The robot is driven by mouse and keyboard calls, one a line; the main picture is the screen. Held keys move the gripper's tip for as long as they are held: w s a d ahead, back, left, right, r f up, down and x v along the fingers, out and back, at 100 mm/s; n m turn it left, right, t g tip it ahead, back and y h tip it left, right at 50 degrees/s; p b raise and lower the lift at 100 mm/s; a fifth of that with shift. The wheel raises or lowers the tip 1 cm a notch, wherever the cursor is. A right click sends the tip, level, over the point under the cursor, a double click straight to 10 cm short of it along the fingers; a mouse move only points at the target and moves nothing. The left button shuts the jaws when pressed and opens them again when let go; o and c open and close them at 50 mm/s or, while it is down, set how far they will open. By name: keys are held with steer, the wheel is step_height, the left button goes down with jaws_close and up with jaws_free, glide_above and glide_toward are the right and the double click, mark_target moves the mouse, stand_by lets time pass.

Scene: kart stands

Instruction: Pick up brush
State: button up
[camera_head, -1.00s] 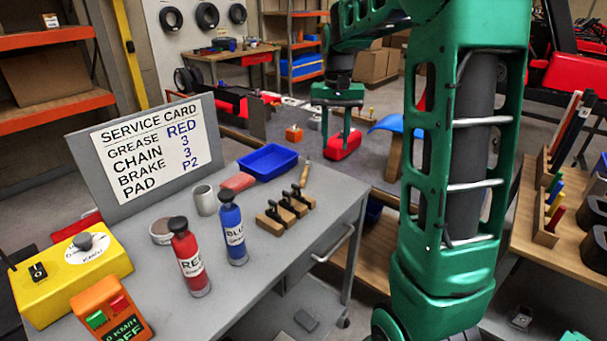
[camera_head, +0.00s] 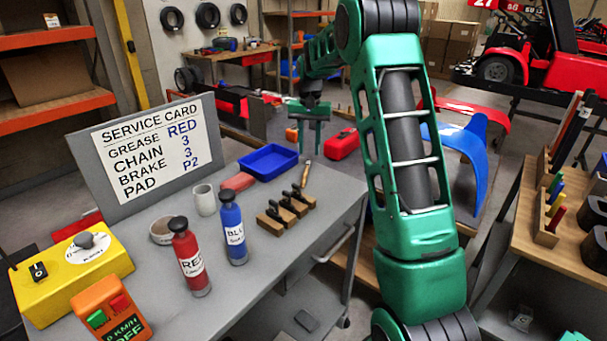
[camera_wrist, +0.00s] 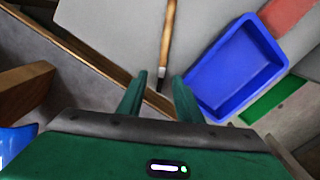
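The brush (camera_head: 306,175) looks like a thin stick with a light wooden handle, lying at the far right corner of the grey cart top. In the wrist view the brush (camera_wrist: 168,42) runs down from the top edge, and its dark end lies near the tray-side cart edge, between my fingertips in the picture. My gripper (camera_head: 312,148) is open, pointing down, just beyond the brush in the head view. In the wrist view my gripper (camera_wrist: 160,78) shows two green fingers spread apart with nothing held. It appears above the brush and apart from it.
A blue tray (camera_head: 268,162) lies left of the brush, with a pink-red block (camera_head: 238,182) beside it. Wooden blocks with black parts (camera_head: 287,207) stand nearer. Red (camera_head: 188,258) and blue (camera_head: 232,230) bottles stand in front. A red case (camera_head: 342,143) sits on the table behind.

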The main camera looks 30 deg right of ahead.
mark_target(308, 162)
steer(key=shift+w+f, duration=0.2)
steer(key=shift+f, duration=2.5)
jaws_close()
